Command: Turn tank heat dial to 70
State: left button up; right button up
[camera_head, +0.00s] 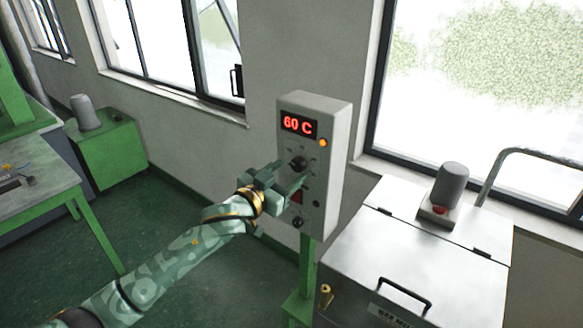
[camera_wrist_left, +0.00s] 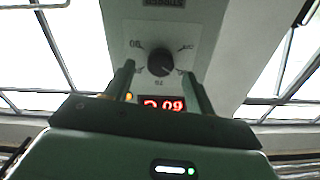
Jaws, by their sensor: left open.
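The grey control box (camera_head: 333,170) stands on a green post and its red display (camera_head: 298,125) reads 60 C. The black heat dial (camera_head: 298,163) is below the display. In the left wrist view the dial (camera_wrist_left: 160,62) shows upside down, with scale marks around it. My left gripper (camera_head: 292,177) is at the box front, just below the dial. Its open fingers (camera_wrist_left: 158,72) point at the panel on either side of the dial, with a gap to it; I cannot tell how near in depth. The gripper body partly hides the display (camera_wrist_left: 163,104) there. My right gripper is out of view.
An orange lamp (camera_head: 323,143) and a lower black knob (camera_head: 298,222) are on the box. A metal tank (camera_head: 390,250) with a hinged lid and a grey motor (camera_head: 451,185) stands to the right. A table (camera_head: 40,200) is at the left; green floor lies between.

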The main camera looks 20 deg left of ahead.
aim_at(298, 164)
pick_arm(q)
jog(key=shift+x, duration=1.2)
jog(key=c, duration=1)
jog(key=shift+o, duration=0.2)
